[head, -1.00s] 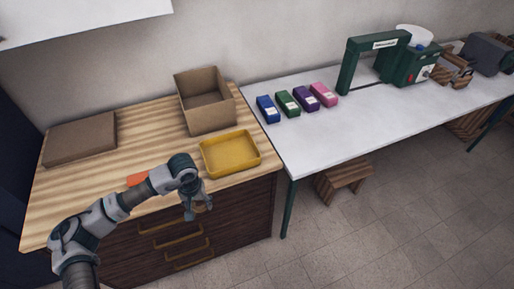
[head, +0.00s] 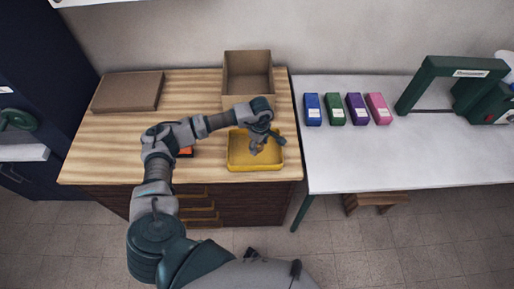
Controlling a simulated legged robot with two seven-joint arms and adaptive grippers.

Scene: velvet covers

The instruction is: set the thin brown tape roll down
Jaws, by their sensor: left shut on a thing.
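My left gripper (head: 266,143) is over the yellow tray (head: 233,165) on the wooden cabinet top. It is shut on the thin brown tape roll (head: 256,149), of which only a small brown part shows by the fingers. The fingers hide the rest of the roll. I cannot tell whether the roll touches the tray floor or hangs just above it. No other thing shows inside the tray. My right gripper is not in view.
An open cardboard box (head: 247,94) stands behind the tray. A flat brown box (head: 127,92) lies at the back left. An orange thing (head: 186,152) is partly behind my arm. Blue, green, purple and pink boxes (head: 356,110) stand on the white table (head: 400,158).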

